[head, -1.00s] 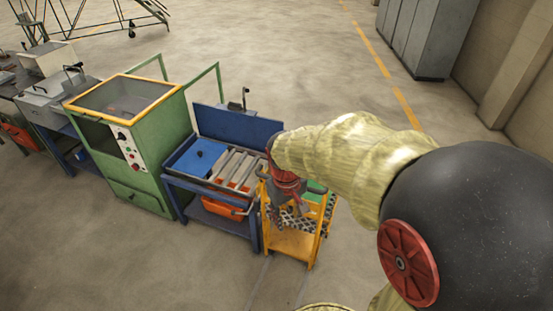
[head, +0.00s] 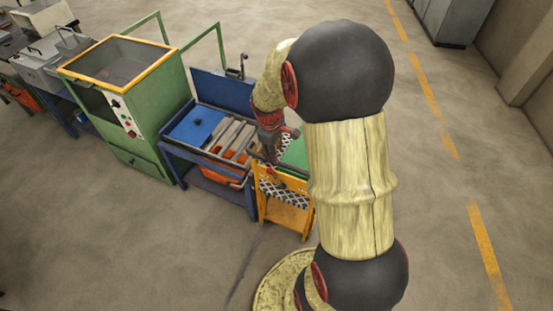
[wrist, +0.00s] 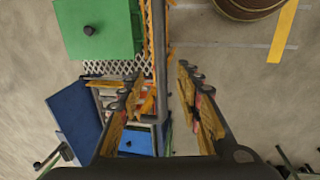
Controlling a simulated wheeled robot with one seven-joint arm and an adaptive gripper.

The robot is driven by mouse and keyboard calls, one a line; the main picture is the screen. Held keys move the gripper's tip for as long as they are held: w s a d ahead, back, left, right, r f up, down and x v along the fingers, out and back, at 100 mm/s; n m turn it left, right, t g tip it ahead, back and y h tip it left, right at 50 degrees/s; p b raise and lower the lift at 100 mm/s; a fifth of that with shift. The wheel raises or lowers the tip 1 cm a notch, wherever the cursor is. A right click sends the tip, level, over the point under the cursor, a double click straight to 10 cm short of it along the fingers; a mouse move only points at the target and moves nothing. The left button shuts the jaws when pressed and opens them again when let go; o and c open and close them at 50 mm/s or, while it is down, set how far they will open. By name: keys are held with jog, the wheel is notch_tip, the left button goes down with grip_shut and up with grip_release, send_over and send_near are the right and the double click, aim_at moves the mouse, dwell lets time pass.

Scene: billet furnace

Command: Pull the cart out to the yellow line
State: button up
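The orange cart (head: 284,216) stands beside the right end of the blue workbench, partly behind my arm. In the wrist view a green box top (wrist: 98,30), a white lattice and a grey bar (wrist: 160,55), apparently the cart's handle, are seen from above. My gripper (head: 266,156) is over the cart's near upper part. In the wrist view my gripper (wrist: 160,85) is open, with the bar running between its fingers; contact cannot be told. The dashed yellow line (head: 484,245) runs along the floor to the right, apart from the cart.
The blue workbench (head: 203,185) with a blue lid and an orange bin adjoins the cart. A green machine (head: 150,125) stands farther left. Grey cabinets (head: 455,20) stand at the back right. Floor between the cart and the yellow line is clear except for my own body.

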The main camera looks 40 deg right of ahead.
jog(key=f, duration=0.4)
jog(key=d+f+b, duration=0.1)
jog(key=f, duration=0.1)
jog(key=shift+w+f, duration=0.15)
jog(key=shift+w, duration=0.1)
jog(key=shift+c, duration=0.9)
grip_shut()
